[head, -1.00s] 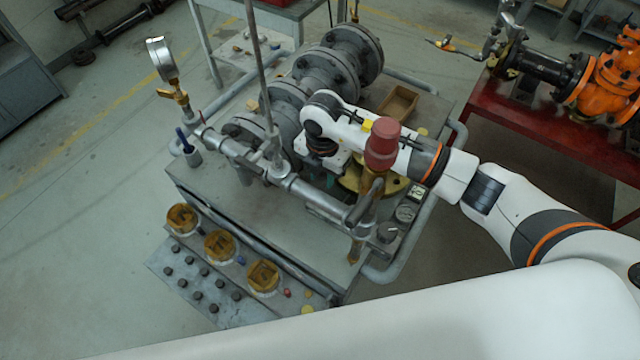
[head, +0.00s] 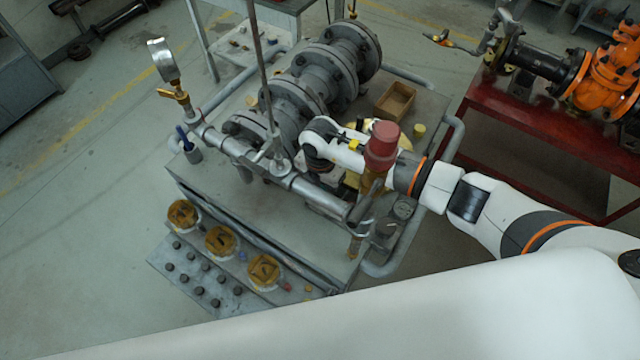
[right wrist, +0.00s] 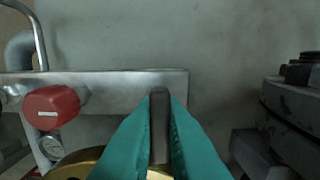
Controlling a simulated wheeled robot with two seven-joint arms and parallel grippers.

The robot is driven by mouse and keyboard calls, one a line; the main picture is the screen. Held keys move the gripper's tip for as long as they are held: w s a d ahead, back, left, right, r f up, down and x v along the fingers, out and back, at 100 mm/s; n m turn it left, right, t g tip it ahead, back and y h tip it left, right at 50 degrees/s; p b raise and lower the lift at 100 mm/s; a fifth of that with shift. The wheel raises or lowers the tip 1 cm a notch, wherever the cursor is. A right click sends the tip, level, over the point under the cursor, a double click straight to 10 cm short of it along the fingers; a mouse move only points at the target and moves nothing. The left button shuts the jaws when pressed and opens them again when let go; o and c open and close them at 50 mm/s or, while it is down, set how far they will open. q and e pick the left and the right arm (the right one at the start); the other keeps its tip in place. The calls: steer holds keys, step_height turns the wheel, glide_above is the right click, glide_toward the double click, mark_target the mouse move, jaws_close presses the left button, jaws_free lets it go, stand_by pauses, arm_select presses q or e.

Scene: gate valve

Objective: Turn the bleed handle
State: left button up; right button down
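In the right wrist view a narrow dark bar (right wrist: 160,125), apparently the bleed handle, stands upright in the picture between the teal fingers of my right gripper (right wrist: 160,100). The fingers lie close on both sides of it, with no clear gap, and its tip shows past the fingertips. A brass round part (right wrist: 78,163) lies below, partly covered by the fingers. In the head view my right wrist (head: 325,135) is over the pipework, and the fingers and the bar are hidden. My left gripper is out of view.
A red cap (head: 382,140) stands in front of my forearm; a red knob (right wrist: 50,107) shows in the wrist view. A grey pipe (head: 310,190), flanges (head: 335,65), a tall rod (head: 260,70) and a small tray (head: 396,101) are close by.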

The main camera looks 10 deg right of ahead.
stand_by(0.3)
steer(key=n+b, duration=0.3)
steer(key=shift+f+n, duration=0.15)
steer(key=shift+n, duration=0.25)
steer(key=n+b, duration=0.3)
steer(key=n, duration=0.1)
steer(key=shift+w, duration=0.1)
steer(key=n+b, duration=0.5)
steer(key=shift+n+b, duration=0.3)
steer(key=shift+b, duration=0.05)
steer(key=n+b, duration=0.2)
steer(key=n, duration=0.1)
steer(key=shift+b, duration=0.4)
steer(key=shift+r, duration=0.2)
steer(key=shift+n, duration=0.3)
steer(key=c, duration=1.5)
jaws_free()
